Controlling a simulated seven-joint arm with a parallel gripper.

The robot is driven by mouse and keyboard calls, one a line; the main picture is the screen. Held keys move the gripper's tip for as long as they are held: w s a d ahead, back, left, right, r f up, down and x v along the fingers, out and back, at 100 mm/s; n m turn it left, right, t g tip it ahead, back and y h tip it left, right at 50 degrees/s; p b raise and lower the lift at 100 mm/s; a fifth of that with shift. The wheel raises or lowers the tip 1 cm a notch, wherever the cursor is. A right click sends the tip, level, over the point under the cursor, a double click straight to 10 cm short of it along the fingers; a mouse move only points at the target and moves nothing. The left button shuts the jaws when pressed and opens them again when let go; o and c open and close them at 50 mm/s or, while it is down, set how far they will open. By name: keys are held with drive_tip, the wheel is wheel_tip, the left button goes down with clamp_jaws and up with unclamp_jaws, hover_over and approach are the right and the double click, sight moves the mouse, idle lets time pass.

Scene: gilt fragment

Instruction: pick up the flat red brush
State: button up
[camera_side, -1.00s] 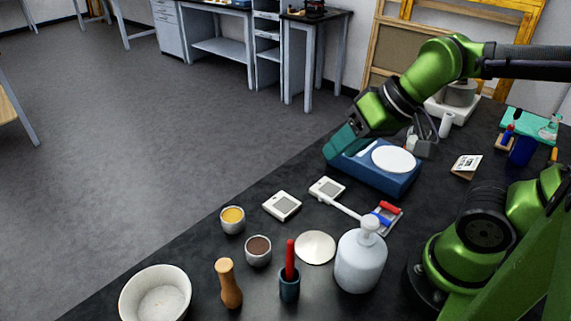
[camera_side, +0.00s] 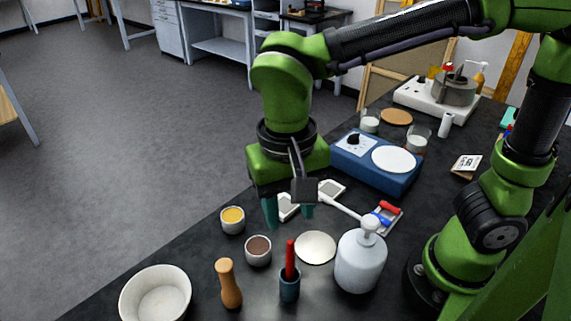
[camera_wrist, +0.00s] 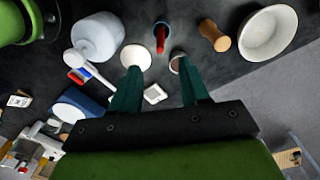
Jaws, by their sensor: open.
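A red upright piece (camera_side: 290,258), which looks like the brush, stands in a small dark blue-grey cup (camera_side: 289,287) near the front of the bench. Its lower end is hidden in the cup. In the wrist view the red piece (camera_wrist: 160,38) shows beyond the fingertips, roughly in line with the gap between them. My gripper (camera_side: 289,212) points down behind and above the cup, apart from the brush. Its teal fingers are spread with nothing between them; the gripper (camera_wrist: 157,68) also shows empty in the wrist view.
Close around the cup are a wooden pestle-like piece (camera_side: 228,284), a brown-filled bowl (camera_side: 258,251), a pale disc (camera_side: 315,248) and a white pump bottle (camera_side: 360,262). A yellow-filled bowl (camera_side: 232,220), white bowl (camera_side: 155,294) and blue device (camera_side: 372,174) stand farther off.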

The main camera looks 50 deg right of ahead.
sight(290, 242)
wheel_tip(290, 242, down, 11)
drive_tip(key=shift+r, duration=0.15)
idle(0.4)
drive_tip(key=shift+c, duration=0.4)
clamp_jaws()
